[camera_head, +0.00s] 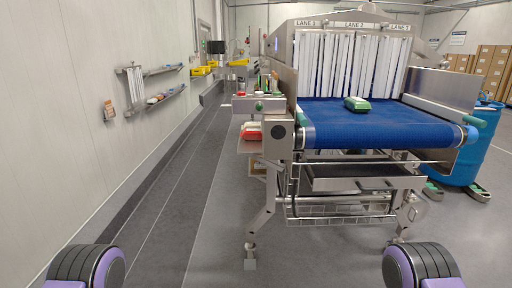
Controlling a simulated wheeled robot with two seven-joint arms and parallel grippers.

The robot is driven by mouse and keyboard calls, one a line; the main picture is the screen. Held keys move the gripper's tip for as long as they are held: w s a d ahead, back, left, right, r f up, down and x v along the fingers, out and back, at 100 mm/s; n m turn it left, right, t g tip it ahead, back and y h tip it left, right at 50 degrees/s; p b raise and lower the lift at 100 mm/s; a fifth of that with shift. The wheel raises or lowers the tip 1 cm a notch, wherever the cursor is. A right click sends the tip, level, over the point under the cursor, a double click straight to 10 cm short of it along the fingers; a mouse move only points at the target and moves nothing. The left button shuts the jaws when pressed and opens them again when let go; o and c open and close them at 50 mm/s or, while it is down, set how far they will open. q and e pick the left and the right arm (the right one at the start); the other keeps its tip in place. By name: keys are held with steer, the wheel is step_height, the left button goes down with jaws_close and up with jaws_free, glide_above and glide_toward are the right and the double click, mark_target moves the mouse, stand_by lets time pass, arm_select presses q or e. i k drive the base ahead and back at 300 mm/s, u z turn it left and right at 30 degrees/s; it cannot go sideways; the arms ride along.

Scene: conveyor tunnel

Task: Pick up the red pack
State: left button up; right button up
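A red pack (251,134), red with a pale upper part, lies on a small metal shelf at the left side of the conveyor, below the side ledge. It is small in the picture and partly shaded by the ledge, so its full shape is hard to tell. A green pack (357,103) with a pale top lies alone on the blue belt (400,128). Neither of my grippers is in view; only purple and black parts of my arms show at the bottom left and bottom right corners.
White strip curtains (350,65) hang at the tunnel mouth. Small items stand on the side ledge (258,104). A blue barrel (482,145) stands at the right. Wall shelves (158,97) hold packs at the left. Grey floor is clear left of the conveyor.

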mark_target(249, 133)
steer(key=u, duration=1.45)
steer(key=i, duration=1.9)
steer(key=z, duration=0.55)
